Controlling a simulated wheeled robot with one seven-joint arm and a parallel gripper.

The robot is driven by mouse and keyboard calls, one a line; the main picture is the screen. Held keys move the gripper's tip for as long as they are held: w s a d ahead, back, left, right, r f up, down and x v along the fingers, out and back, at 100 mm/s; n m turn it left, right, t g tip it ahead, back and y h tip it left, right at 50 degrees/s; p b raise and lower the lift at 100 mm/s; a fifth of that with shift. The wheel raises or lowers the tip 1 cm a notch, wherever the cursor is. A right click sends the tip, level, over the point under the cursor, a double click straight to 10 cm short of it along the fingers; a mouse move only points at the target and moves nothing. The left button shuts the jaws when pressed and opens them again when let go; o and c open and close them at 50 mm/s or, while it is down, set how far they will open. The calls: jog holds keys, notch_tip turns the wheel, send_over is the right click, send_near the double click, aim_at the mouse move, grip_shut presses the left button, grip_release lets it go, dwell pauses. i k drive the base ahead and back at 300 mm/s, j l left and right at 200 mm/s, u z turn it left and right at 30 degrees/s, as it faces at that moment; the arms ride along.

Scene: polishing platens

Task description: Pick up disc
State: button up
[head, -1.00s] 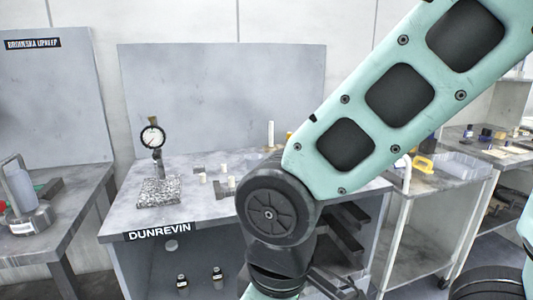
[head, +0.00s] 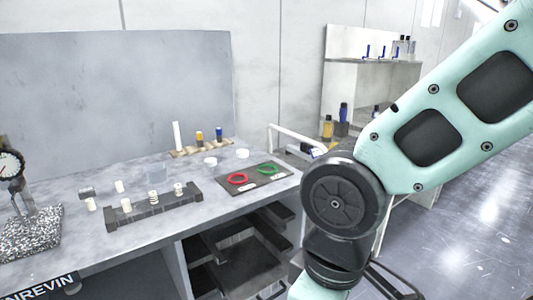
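No single thing stands out clearly as the disc. Two small round white pieces sit near the back right of the grey workbench (head: 80,252): one white piece (head: 211,162) and another white piece (head: 242,153). In front of them a dark mat (head: 231,189) bears a red ring (head: 237,179) and a green ring (head: 267,169), with small pale labels. I cannot tell whether the rings hold anything. My arm crosses the right side of the head view, right of the bench corner. My gripper is out of the picture.
A dark rack (head: 160,207) with several pale cylinders stands at the bench's front. A dial gauge (head: 10,167) on a speckled block (head: 32,233) stands at left. A wooden strip (head: 213,147) holds bottles at the back. Open shelves lie below. Floor at right looks clear.

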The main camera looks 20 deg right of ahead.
aim_at(242, 153)
jog(key=i+l+u, duration=0.2)
jog(key=i, duration=0.2)
jog(key=i+u, duration=0.2)
jog(key=i, duration=0.2)
jog(key=i+l+u, duration=0.15)
jog(key=i, duration=0.25)
